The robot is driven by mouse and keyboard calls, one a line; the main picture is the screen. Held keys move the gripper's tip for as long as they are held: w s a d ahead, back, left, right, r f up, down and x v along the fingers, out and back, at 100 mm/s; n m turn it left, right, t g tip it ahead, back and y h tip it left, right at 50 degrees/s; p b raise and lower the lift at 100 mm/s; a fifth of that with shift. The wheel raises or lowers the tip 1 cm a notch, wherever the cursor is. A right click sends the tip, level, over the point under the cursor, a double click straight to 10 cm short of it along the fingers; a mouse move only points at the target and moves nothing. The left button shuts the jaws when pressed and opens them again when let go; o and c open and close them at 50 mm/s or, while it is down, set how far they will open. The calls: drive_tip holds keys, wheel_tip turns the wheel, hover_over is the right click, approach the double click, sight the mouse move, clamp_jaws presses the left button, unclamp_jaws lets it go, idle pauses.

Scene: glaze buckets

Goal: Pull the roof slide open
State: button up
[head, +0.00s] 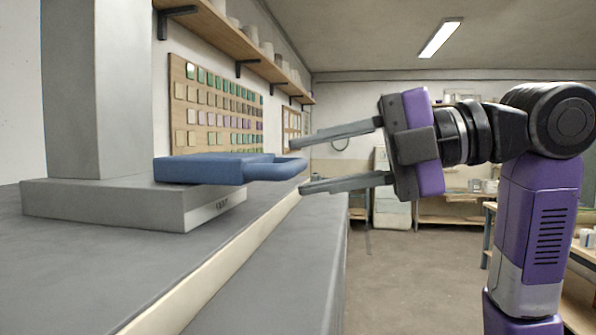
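The fingers look apart from the handle, though exact depth is hard to tell. Nothing is held.
The grey column (96,90) rises from the base block. Both stand on a grey bench (80,270) with a pale front edge. A shelf (225,32) with pots and a board of glaze tiles (215,105) are on the wall behind. Open floor (410,270) lies right of the bench.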

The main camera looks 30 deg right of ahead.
drive_tip(key=v, duration=0.5)
drive_tip(key=shift+b, duration=0.4)
